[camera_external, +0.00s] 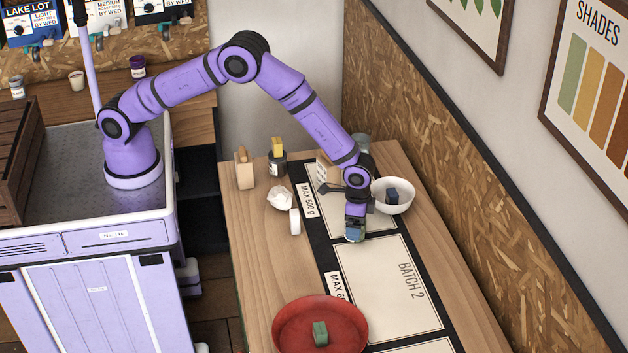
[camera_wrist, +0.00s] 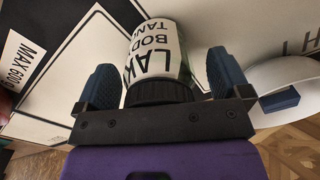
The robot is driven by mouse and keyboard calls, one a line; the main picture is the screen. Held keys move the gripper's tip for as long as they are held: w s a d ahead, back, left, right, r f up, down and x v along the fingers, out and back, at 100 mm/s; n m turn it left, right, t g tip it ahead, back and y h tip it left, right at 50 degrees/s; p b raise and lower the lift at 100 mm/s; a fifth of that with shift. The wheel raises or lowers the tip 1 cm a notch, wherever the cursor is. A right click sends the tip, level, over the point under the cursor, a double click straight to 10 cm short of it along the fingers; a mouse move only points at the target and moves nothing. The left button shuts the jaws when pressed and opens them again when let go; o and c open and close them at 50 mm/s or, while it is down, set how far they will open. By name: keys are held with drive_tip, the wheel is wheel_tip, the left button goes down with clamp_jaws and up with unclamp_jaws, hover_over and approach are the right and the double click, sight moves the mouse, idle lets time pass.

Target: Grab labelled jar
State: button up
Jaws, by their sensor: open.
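The labelled jar (camera_wrist: 156,50) has a white label with dark lettering, partly readable as "LAK…", "BOD…", "TAN…", and a black lid on the side nearest me. In the wrist view it lies between the two blue fingers of my gripper (camera_wrist: 162,78). The fingers are apart, with a visible gap on each side of the jar. In the external view my gripper (camera_external: 355,225) is low over the table, near the top edge of the "BATCH 2" panel. It mostly hides the jar there, and I cannot tell whether the jar touches the table.
A white bowl (camera_external: 404,205) with a dark blue block (camera_external: 392,196) stands close by. A red dish (camera_external: 285,337) with a green block (camera_external: 320,333) is at the front.

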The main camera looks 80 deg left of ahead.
drive_tip(key=c, duration=1.1)
drive_tip(key=shift+r, duration=0.1)
